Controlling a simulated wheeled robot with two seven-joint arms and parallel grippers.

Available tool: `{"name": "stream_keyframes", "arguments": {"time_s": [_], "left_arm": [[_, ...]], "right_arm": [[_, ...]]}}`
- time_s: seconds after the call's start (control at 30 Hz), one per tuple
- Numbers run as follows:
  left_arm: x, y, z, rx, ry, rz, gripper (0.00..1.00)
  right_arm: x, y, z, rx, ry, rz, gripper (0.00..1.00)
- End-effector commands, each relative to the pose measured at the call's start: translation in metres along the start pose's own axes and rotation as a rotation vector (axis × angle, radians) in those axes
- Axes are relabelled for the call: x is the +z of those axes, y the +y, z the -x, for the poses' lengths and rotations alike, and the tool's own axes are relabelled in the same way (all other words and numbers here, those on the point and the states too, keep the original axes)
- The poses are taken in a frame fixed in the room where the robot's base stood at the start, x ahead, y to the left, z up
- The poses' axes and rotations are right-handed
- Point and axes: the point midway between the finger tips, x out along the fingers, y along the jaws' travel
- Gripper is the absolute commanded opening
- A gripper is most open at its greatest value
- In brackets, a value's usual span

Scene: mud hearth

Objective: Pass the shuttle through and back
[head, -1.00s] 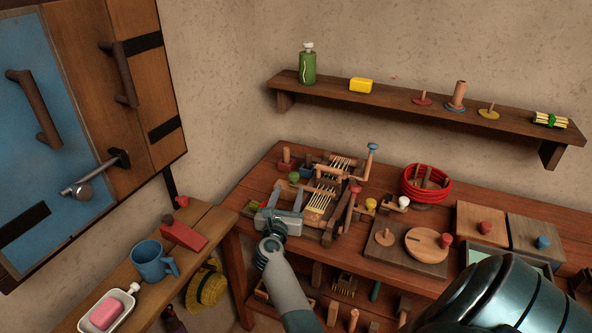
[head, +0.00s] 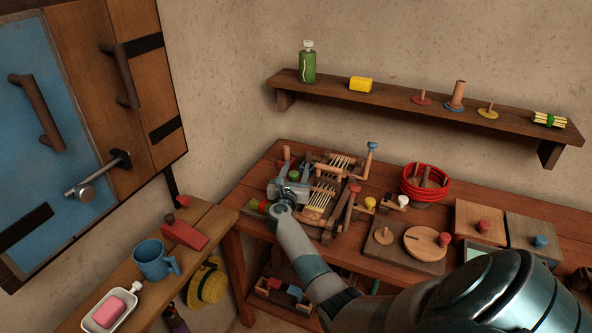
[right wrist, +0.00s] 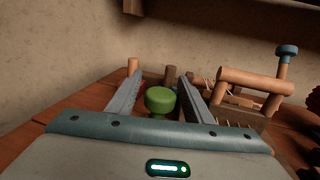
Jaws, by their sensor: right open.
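The small wooden loom (head: 318,200), with pale warp threads, stands on the table's left part; its wooden bars and blue-topped post also show in the right wrist view (right wrist: 255,82). My right gripper (head: 294,172) is open at the loom's left side. A green round knob (right wrist: 160,99) stands between its two fingers, with a gap on each side; it also shows in the head view (head: 293,175). The part under the knob is mostly hidden, so I cannot tell whether it is the shuttle. My left gripper is not in view.
A red coil (head: 425,184), a board with a round wooden disc (head: 425,242) and lidded boxes (head: 480,224) stand right of the loom. A wall shelf (head: 420,100) hangs behind. The side bench at left holds a blue mug (head: 151,260).

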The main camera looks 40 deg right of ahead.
Motion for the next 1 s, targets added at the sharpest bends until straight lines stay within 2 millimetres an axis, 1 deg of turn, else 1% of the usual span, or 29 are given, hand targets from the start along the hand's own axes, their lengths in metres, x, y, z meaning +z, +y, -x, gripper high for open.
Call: {"name": "stream_keyframes", "arguments": {"time_s": [0.2, 0.27, 0.3, 0.4, 0.57, 0.8, 1.0], "left_arm": [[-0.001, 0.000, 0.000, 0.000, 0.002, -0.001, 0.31], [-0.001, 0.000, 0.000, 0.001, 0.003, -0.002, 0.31], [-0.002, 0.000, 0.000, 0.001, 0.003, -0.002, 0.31], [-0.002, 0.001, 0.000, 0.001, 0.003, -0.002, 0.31], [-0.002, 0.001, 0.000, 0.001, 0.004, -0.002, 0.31], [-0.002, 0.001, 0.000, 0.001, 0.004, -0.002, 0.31], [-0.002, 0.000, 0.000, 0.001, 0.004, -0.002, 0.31]], "right_arm": [[0.000, 0.000, 0.000, 0.000, 0.000, 0.000, 0.46], [0.000, 0.000, 0.000, 0.000, 0.000, 0.000, 0.32], [0.000, 0.000, 0.000, 0.000, 0.000, 0.000, 0.22], [0.000, 0.000, 0.000, 0.000, 0.000, 0.000, 0.00], [-0.001, -0.001, 0.001, 0.000, 0.001, 0.000, 0.00], [-0.001, -0.014, 0.004, -0.001, 0.001, -0.001, 0.00], [-0.001, -0.015, 0.004, -0.002, 0.001, 0.002, 0.00]]}}
